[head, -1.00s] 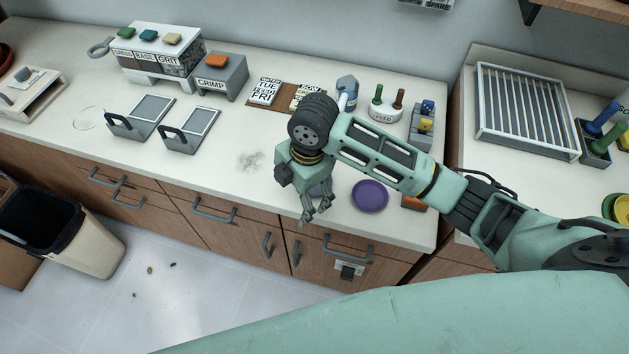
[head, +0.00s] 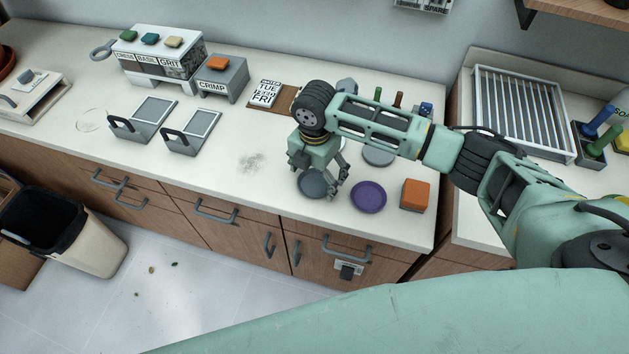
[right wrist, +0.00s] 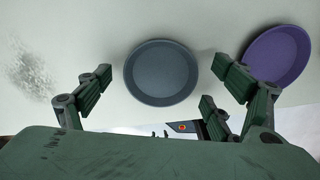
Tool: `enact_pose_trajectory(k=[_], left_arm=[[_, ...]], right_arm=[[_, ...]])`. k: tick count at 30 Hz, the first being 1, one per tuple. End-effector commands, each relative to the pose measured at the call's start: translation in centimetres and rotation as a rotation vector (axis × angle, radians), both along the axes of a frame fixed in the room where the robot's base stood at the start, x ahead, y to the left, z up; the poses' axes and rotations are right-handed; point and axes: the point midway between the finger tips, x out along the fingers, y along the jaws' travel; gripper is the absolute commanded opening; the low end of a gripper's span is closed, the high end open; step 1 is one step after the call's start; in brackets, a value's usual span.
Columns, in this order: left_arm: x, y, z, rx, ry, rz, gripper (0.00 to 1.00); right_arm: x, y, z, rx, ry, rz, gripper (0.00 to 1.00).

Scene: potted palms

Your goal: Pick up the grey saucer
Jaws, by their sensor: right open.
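The grey saucer (head: 313,184) is a shallow round dish lying on the white counter near its front edge. My right gripper (head: 322,187) is above it, with the fingers spread and partly in front of its right side. In the right wrist view the grey saucer (right wrist: 161,72) shows whole between the open fingers (right wrist: 163,78), with nothing held. A purple saucer (head: 369,197) lies just to the right; it also shows in the right wrist view (right wrist: 280,56), partly behind a finger. My left gripper is not in view.
An orange block (head: 415,194) stands right of the purple saucer. Another grey round thing (head: 379,157) lies behind, partly hidden by my arm. A grey CRIMP stand (head: 221,80) and two handled plates stand left.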

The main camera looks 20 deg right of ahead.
Motion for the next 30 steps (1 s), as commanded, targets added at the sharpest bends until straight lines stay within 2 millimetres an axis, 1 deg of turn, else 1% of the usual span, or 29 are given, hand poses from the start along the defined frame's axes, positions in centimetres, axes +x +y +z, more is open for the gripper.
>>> enact_pose_trajectory(k=[3, 8, 18, 20, 26, 30], left_arm=[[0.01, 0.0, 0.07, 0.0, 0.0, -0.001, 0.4], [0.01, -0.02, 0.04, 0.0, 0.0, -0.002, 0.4], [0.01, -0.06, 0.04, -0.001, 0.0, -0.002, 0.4], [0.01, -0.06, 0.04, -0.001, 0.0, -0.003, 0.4], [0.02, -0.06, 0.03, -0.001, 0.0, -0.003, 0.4], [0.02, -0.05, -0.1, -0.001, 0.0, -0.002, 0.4]], right_arm=[[-0.04, 0.07, -0.51, 0.001, 0.0, 0.001, 0.85], [-0.03, 0.07, -0.53, 0.001, -0.001, 0.001, 0.85], [-0.02, 0.05, -0.49, 0.001, -0.001, 0.0, 0.56], [-0.01, 0.04, -0.48, 0.001, -0.001, 0.0, 0.52], [-0.01, 0.03, -0.46, 0.001, -0.001, 0.0, 0.52], [0.05, 0.03, -0.02, 0.001, -0.002, 0.0, 0.52]])
